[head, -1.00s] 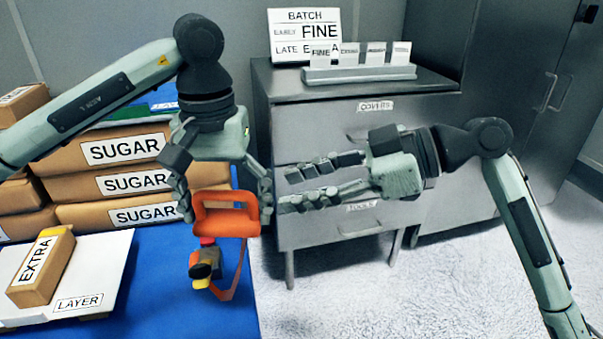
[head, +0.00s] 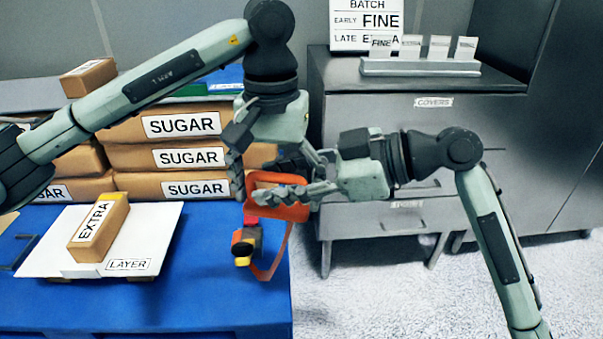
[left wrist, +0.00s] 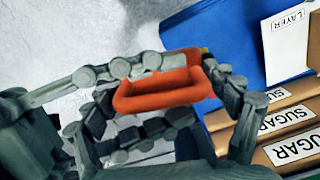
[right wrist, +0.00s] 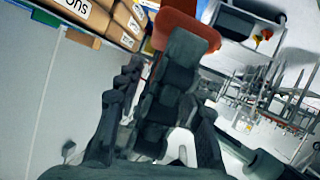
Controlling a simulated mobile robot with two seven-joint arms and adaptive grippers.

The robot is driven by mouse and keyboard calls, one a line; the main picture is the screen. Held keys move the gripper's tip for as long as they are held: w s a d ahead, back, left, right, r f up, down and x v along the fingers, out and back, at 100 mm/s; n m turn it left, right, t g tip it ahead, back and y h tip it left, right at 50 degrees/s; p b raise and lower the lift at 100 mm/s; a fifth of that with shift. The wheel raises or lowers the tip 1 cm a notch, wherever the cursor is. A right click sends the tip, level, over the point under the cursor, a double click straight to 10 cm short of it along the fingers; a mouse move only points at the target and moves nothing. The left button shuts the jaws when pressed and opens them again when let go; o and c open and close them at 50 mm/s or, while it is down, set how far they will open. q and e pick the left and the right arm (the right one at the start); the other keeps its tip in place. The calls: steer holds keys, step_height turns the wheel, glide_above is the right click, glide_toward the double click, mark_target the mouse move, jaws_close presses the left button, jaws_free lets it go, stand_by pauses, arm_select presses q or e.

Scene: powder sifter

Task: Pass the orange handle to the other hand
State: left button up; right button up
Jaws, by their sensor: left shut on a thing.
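The orange handle (head: 289,212) is a loop with a yellow, red and black tool hanging under it on an orange strap. My left gripper (head: 272,183) comes down from above and is shut on the handle, with fingers at its two ends. The handle also shows in the left wrist view (left wrist: 165,97) and in the right wrist view (right wrist: 187,24). My right gripper (head: 278,178) reaches in from the right. Its fingers are spread, one side in front of the handle and the other behind; firm contact cannot be told.
A blue surface (head: 220,295) holds a white board (head: 150,235) with an EXTRA box (head: 100,228). A grey drawer cabinet (head: 400,125) with a card rack (head: 420,68) is at the back right. Open floor lies right of the blue surface.

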steer(key=shift+a+f, duration=0.1)
steer(key=shift+a, duration=0.15)
jaws_close()
arm_select(q)
steer(key=o, duration=1.1)
